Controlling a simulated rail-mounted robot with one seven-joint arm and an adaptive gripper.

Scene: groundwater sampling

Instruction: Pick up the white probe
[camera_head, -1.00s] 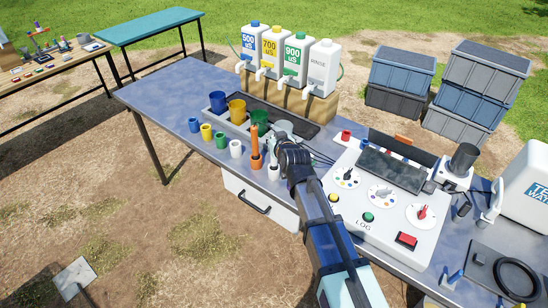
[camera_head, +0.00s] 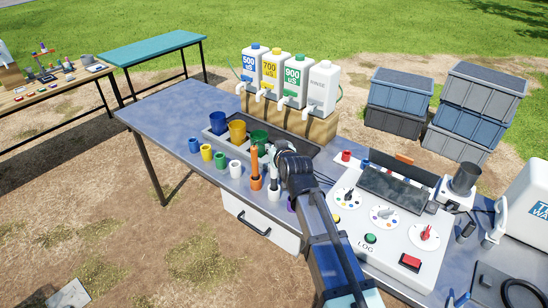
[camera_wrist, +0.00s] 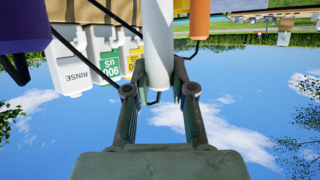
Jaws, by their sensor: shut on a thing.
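The white probe (camera_head: 273,164) stands upright among the probes at the front of the table, with its lower end appearing to sit in a white holder (camera_head: 273,197). In the wrist view the white probe (camera_wrist: 157,45) runs between the two fingers of my gripper (camera_wrist: 160,88), which is shut on it. In the head view my gripper (camera_head: 281,150) is at the probe's upper part and partly hides it. The orange probe (camera_head: 255,163) stands close beside it on the left; it also shows in the wrist view (camera_wrist: 199,20).
Small coloured cups stand left of the probes. Larger cups, including a yellow one (camera_head: 237,131), stand in a tray behind. Labelled jugs (camera_head: 296,80) stand at the back. A control panel (camera_head: 375,225) lies right of my arm. The table's left part is clear.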

